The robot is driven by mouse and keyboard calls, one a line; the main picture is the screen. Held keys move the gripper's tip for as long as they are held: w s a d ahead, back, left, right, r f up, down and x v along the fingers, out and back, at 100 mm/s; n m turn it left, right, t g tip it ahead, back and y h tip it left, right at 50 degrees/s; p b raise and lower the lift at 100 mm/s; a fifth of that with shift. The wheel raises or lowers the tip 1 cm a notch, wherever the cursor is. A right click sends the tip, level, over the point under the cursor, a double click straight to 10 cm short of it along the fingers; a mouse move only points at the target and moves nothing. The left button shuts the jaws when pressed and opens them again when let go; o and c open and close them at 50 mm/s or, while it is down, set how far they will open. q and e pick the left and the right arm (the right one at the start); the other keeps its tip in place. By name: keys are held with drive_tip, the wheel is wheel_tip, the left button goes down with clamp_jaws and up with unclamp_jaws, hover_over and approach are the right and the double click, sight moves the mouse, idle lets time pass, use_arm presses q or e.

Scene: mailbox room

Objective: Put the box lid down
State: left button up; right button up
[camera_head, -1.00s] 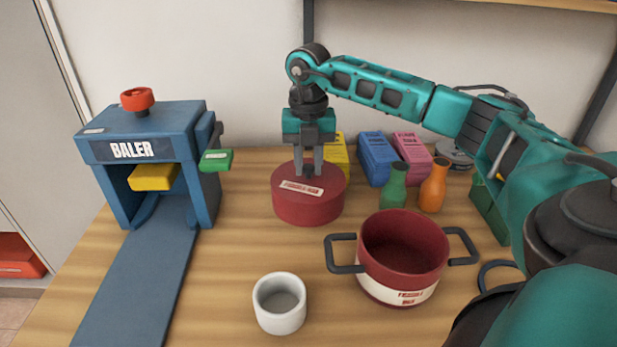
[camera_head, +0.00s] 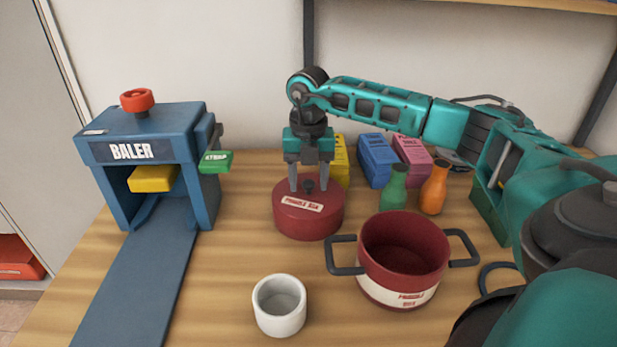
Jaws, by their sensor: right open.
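The box lid (camera_head: 307,222) is round and dark red with a white label and a small dark knob on top. It appears to rest level on the wooden table, left of and behind the box. My right gripper (camera_head: 308,185) is directly above the lid, pointing down. Its fingers are open, one on each side of the knob, with gaps showing. The box (camera_head: 400,265) is a dark red open pot with a white label and two dark side handles. It stands upright and looks empty. My left gripper is not in view.
A blue baler (camera_head: 150,165) stands at the left with a blue ramp in front. A white cup (camera_head: 279,305) is at the front. Green (camera_head: 394,188) and orange (camera_head: 434,188) bottles and several coloured boxes stand behind the pot. Bare table lies between baler and lid.

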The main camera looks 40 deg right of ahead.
wheel_tip(320, 180, up, 12)
drive_tip(key=shift+r+p, duration=0.15)
drive_tip(key=shift+p, duration=0.15)
idle(0.8)
